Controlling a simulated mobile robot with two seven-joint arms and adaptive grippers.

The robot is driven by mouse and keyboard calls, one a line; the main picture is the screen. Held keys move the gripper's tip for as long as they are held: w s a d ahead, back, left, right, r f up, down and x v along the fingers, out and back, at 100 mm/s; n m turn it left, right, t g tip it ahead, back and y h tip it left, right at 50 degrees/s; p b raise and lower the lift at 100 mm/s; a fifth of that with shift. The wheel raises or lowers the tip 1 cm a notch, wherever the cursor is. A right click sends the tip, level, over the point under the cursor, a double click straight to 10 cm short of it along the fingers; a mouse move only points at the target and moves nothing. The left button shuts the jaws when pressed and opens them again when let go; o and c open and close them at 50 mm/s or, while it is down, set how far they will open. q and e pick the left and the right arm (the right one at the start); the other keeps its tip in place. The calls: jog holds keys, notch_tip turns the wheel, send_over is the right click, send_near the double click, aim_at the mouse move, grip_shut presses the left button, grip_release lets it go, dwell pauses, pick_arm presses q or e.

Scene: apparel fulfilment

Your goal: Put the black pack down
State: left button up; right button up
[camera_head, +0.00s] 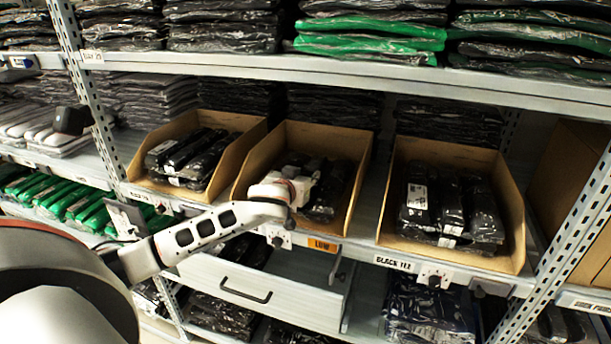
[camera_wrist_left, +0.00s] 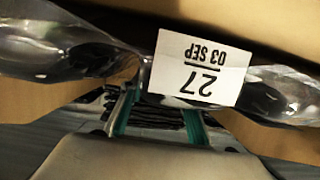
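My left gripper (camera_head: 305,179) reaches into the middle cardboard bin (camera_head: 351,197), above the dark wrapped packs (camera_head: 325,200) there. In the left wrist view, my left gripper (camera_wrist_left: 158,108) has its two green-padded fingers apart. A black pack (camera_wrist_left: 75,48) in clear shiny film lies across their tips. It looks bunched at the middle, as if gripped, with a lobe out to each side. A white label (camera_wrist_left: 201,68) reading "27 03 SEP" is on it. The pack hides the fingertips. Whether it touches the bin's contents is hidden. My right gripper is not seen.
Bins with black packs stand left (camera_head: 195,160) and right (camera_head: 445,210) of the middle one. The right bin is above a "BLACK TEE" label (camera_head: 393,262). A shelf (camera_head: 330,70) overhangs the bins. An open drawer (camera_head: 260,285) sticks out below.

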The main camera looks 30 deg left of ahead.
pick_arm(q)
jog(key=o, duration=0.4)
jog(key=shift+s+r, duration=0.1)
jog(key=shift+r, duration=0.05)
jog(key=v, duration=1.2)
